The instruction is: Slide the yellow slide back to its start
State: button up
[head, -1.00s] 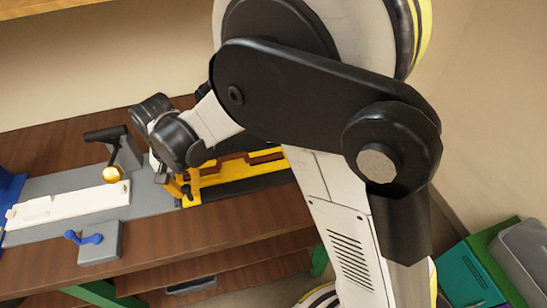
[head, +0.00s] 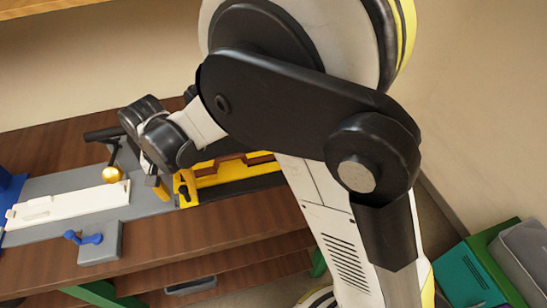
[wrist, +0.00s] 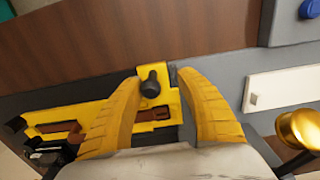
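The yellow slide (wrist: 150,100) lies in its dark track and carries a black knob (wrist: 151,82). In the wrist view the knob shows between the two yellow fingertips of my gripper (wrist: 160,76), nearer the left one. The fingers are apart and do not grip it; I cannot tell their height above it. In the head view the slide's yellow body (head: 225,172) runs right behind my arm, which hides part of it. My gripper (head: 158,187) shows there just left of the slide's near end, mostly hidden by my wrist.
A white bar (head: 70,205) lies on the grey plate left of the slide. A gold ball (head: 112,174) on a black-handled lever stands close to my wrist. A blue handle (head: 84,238) is at the front. Bare wooden bench lies in front of the track.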

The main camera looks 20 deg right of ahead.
jog(key=shift+d+r, duration=0.1)
jog(key=shift+d, duration=0.05)
jog(key=shift+r+p, duration=2.05)
jog(key=shift+r, duration=0.9)
jog(key=shift+d, duration=0.1)
jog(key=shift+d+r, duration=0.15)
jog(key=shift+d, duration=0.05)
jog(key=s+d+r+t+b, duration=0.1)
jog(key=s+d+r+t, duration=0.1)
jog(key=d+r, duration=0.35)
jog(key=s+d+r+t, duration=0.1)
jog(key=s+d+r, duration=0.1)
jog(key=d, duration=0.6)
jog(key=s+d+r+t+b, duration=0.1)
jog(key=s+d+r+t, duration=0.15)
jog(key=d, duration=0.45)
jog(key=s+d+t+b, duration=0.1)
jog(key=s+d, duration=0.4)
jog(key=d, duration=0.2)
jog(key=shift+s+d+t, duration=0.15)
jog(key=shift+t, duration=0.2)
